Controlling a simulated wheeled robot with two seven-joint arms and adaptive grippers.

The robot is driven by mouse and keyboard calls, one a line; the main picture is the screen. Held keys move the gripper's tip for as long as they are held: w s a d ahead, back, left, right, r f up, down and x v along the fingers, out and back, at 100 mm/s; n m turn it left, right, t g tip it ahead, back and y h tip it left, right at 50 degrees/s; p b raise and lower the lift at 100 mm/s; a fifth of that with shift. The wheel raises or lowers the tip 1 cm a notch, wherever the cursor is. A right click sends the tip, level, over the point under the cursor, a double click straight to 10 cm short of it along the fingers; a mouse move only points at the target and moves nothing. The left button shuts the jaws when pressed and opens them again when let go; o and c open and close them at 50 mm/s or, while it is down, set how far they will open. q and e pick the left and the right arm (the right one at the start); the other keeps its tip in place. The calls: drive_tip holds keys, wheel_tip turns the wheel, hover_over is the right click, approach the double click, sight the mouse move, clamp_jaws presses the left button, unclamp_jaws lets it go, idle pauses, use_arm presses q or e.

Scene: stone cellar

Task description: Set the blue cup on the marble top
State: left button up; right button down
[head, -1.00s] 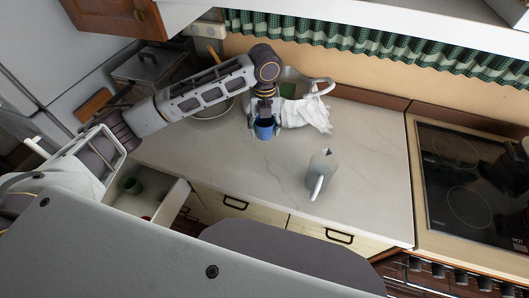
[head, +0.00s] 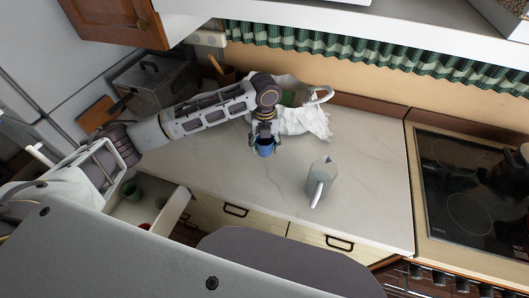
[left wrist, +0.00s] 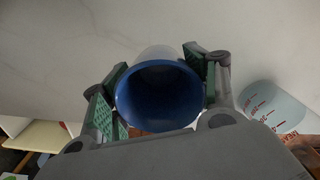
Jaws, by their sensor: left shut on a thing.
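The blue cup (head: 265,148) is between the fingers of my left gripper (head: 263,141), which is shut on it. In the left wrist view the open mouth of the blue cup (left wrist: 158,97) faces the camera, with a green-padded finger on each side. The pale, faintly veined marble top (head: 220,160) is below the cup. I cannot tell whether the cup's base touches it or hangs just above. My right gripper is not in view.
A grey-green jug (head: 321,178) stands right of the cup. A white cloth (head: 305,118) lies behind it. An open drawer (head: 172,213) at front left holds a green cup (head: 129,189). The hob (head: 460,190) is at the right. The marble front middle is clear.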

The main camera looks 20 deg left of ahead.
sight(265, 152)
use_arm(q)
drive_tip(key=shift+f, duration=2)
drive_tip(key=shift+f+p, duration=0.3)
drive_tip(key=shift+f, duration=0.2)
drive_tip(key=shift+f, duration=0.1)
drive_tip(key=o, duration=1.1)
